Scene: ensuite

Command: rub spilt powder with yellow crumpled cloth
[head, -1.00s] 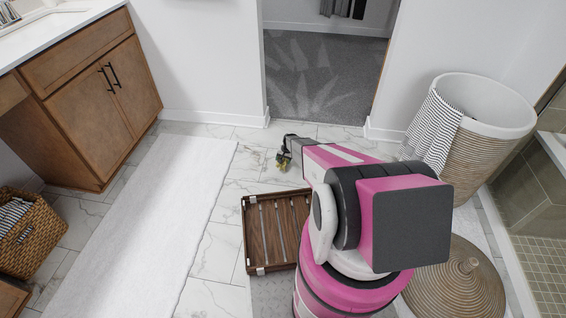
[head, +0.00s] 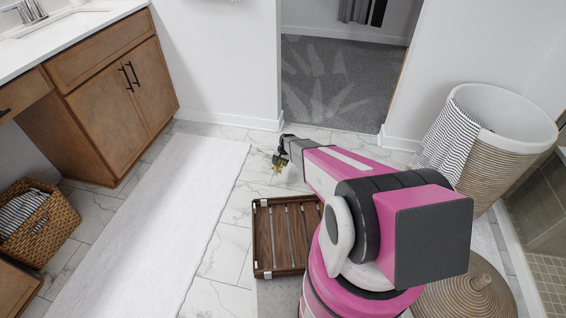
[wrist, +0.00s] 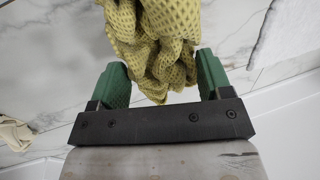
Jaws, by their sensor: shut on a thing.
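My gripper (wrist: 160,75) is shut on the yellow crumpled cloth (wrist: 155,35), which bunches between and beyond its two green fingers in the wrist view. I cannot tell whether the cloth touches the floor. I cannot make out the spilt powder in either view.
A slatted wooden tray (head: 257,235) lies in front of my arm. A long white rug (head: 165,215) is to the left, beside the wooden vanity (head: 115,95). A wicker hamper (head: 520,155) stands right. A beige cloth (wrist: 14,132) lies at left in the wrist view.

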